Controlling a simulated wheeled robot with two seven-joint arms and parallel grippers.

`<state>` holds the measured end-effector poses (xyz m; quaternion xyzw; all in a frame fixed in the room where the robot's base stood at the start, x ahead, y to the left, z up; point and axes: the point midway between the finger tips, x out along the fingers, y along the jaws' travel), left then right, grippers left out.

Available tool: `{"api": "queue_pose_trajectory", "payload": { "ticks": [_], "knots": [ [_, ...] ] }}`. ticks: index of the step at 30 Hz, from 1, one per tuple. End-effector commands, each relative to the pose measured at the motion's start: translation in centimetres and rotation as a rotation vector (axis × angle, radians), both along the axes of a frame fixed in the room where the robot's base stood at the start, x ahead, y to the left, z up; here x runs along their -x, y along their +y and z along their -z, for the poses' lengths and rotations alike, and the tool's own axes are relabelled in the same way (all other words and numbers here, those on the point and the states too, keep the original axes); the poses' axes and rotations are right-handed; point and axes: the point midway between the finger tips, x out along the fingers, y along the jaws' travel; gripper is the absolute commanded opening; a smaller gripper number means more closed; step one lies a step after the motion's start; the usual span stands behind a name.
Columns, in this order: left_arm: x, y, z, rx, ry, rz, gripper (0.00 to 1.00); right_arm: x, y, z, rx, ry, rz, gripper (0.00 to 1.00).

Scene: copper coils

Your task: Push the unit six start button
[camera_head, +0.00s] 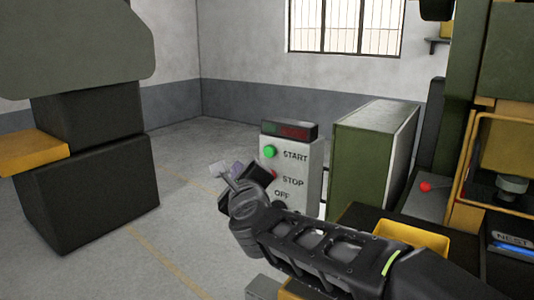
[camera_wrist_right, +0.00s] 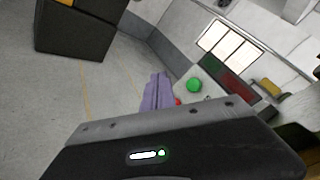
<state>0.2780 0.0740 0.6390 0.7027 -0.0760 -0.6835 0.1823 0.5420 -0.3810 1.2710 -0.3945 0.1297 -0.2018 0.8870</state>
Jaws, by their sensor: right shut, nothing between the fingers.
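A grey control box (camera_head: 303,172) stands at the middle of the head view, with a dark display on top. Its green START button (camera_head: 270,151) is above a red STOP button (camera_head: 273,175), with an OFF label lower down. The green button also shows in the right wrist view (camera_wrist_right: 194,86). My right gripper (camera_head: 228,172) is shut and empty, to the left of the box and a little lower than the green button. In the wrist view its purple-grey fingers (camera_wrist_right: 157,90) lie left of the green button, apart from it in the picture. My left gripper is not in view.
A green cabinet (camera_head: 372,150) stands right of the control box. A machine with a yellow frame (camera_head: 470,160) and a red button (camera_head: 426,187) is at the right. A large dark machine (camera_head: 88,160) stands at the left. Open floor (camera_head: 175,215) lies between.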

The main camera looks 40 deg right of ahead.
Motion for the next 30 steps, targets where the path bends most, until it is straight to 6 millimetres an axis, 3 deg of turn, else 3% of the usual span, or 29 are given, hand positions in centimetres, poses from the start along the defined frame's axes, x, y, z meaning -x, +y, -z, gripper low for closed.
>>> {"api": "queue_pose_trajectory", "payload": {
  "ticks": [18, 30],
  "knots": [
    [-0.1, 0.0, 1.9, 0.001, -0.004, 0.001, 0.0, -2.0, -6.7, 0.2, -0.002, 0.0, 0.001, 0.0],
    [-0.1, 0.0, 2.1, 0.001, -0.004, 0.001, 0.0, -2.4, -8.0, 0.0, 0.001, 0.0, 0.0, 0.0]
  ]
}}
